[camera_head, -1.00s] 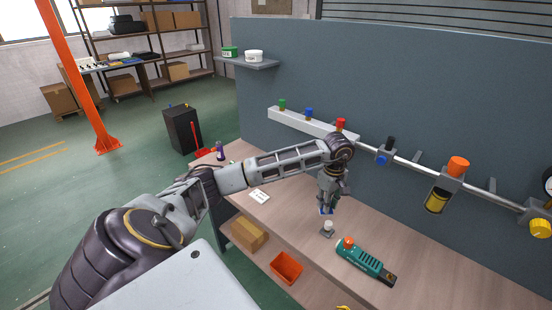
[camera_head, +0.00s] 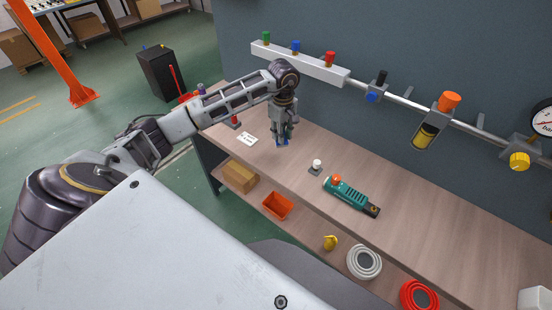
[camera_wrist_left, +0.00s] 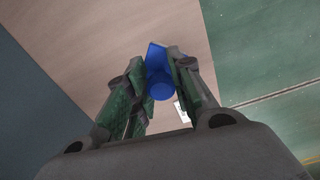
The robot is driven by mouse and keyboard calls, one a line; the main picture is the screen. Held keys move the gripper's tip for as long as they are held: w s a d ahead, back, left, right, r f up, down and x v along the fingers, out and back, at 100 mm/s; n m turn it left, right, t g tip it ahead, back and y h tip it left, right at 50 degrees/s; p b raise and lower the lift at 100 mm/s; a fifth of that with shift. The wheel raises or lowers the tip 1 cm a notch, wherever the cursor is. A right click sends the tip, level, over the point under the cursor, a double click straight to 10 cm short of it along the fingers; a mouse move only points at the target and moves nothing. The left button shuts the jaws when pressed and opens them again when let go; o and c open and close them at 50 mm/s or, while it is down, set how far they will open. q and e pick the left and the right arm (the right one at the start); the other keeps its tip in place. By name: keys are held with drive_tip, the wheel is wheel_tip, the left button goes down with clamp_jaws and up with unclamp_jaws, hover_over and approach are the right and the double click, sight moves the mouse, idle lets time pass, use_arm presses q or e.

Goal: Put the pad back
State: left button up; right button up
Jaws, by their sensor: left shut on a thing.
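My left gripper (camera_head: 282,138) is shut on a blue pad (camera_wrist_left: 159,80) with a flat plate and a round knob. In the head view only a small blue part of the pad (camera_head: 282,143) shows below the fingertips, over the workbench (camera_head: 420,225). I cannot tell whether it touches the bench top. A small grey square piece with a white knob (camera_head: 316,166) stands on the bench to the right of the gripper. A white card (camera_head: 247,139) lies to its left. My right gripper is not in view.
A teal tool (camera_head: 350,194) with an orange knob lies on the bench. A rail of valves (camera_head: 405,95) runs along the blue-grey panel behind. Below are a cardboard box (camera_head: 240,176), an orange bin (camera_head: 277,205) and hose coils (camera_head: 364,262). The right bench top is mostly clear.

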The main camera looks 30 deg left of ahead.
use_arm(q)
drive_tip(key=shift+s+m, duration=0.15)
drive_tip(key=shift+m, duration=0.15)
idle(0.4)
drive_tip(key=shift+f+p, duration=0.65)
drive_tip(key=shift+f, duration=2.5)
drive_tip(key=shift+f+p, duration=0.35)
drive_tip(key=shift+f, duration=1.5)
drive_tip(key=shift+f, duration=0.15)
drive_tip(key=o, duration=1)
drive_tip(key=shift+c, duration=0.2)
